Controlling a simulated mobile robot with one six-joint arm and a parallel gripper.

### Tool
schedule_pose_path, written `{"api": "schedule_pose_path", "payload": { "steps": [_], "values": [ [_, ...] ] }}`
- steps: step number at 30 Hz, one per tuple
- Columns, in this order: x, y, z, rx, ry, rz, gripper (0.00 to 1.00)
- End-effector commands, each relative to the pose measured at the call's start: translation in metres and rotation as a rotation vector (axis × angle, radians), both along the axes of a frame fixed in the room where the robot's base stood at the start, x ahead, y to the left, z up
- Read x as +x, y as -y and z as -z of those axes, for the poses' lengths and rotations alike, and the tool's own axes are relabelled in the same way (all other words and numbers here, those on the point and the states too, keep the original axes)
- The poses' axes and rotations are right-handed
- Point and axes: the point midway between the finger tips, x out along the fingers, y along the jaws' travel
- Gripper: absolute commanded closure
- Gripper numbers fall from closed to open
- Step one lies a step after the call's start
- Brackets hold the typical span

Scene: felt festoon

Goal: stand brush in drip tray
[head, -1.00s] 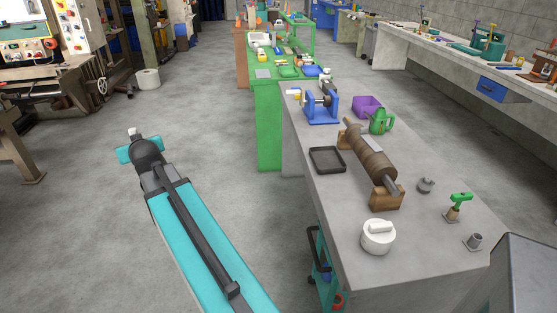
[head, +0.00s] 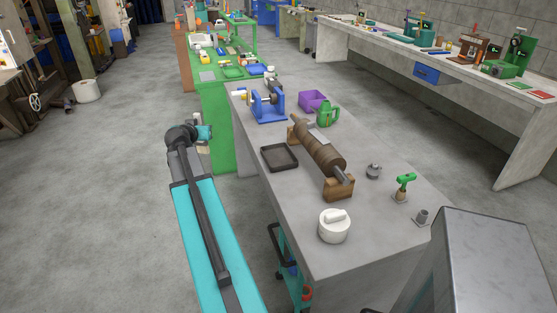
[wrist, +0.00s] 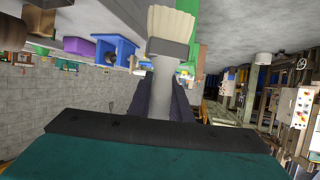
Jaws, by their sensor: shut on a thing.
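The brush shows in the wrist view with pale cream bristles (wrist: 172,24), a dark ferrule and a light grey handle. My gripper (wrist: 163,98) is shut on its handle, with the bristle end pointing away from it. In the head view my gripper (head: 204,132) is at the arm's far end, left of the grey bench, with a small pale bit below it that may be the bristles. The drip tray (head: 279,164) is a shallow, dark, square tray near the bench's left edge. It looks empty, and my gripper is apart from it.
On the grey bench (head: 385,225), a brown roller on wooden stands (head: 318,150) lies right of the tray. A white lidded pot (head: 334,227), blue stand (head: 268,105), green can (head: 327,115) and purple bin (head: 313,100) stand around. A green bench (head: 218,105) adjoins behind.

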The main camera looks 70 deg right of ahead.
Motion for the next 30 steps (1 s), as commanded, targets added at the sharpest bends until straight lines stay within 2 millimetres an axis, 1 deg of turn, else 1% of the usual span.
{"api": "schedule_pose_path", "payload": {
  "steps": [1, 5, 6, 8, 12, 14, 15, 18, 21, 24, 27, 30],
  "values": [
    [-0.016, 0.018, -0.001, -0.001, -0.002, 0.044, 1.0],
    [-0.058, 0.056, -0.002, 0.0, -0.001, 0.152, 1.0],
    [-0.072, 0.066, -0.002, 0.0, 0.0, 0.186, 1.0],
    [-0.092, 0.082, -0.003, 0.0, -0.001, 0.235, 1.0],
    [-0.142, 0.116, -0.005, 0.0, -0.001, 0.349, 1.0],
    [-0.164, 0.129, -0.006, 0.0, -0.001, 0.398, 1.0],
    [-0.178, 0.138, -0.007, 0.0, -0.001, 0.429, 1.0],
    [-0.211, 0.155, -0.009, 0.0, -0.001, 0.499, 1.0],
    [-0.237, 0.167, -0.011, 0.0, 0.0, 0.552, 1.0],
    [-0.254, 0.174, -0.012, 0.0, 0.0, 0.586, 1.0],
    [-0.263, 0.177, -0.013, 0.0, 0.0, 0.603, 1.0],
    [-0.265, 0.178, -0.013, 0.0, 0.0, 0.607, 1.0]
  ]
}}
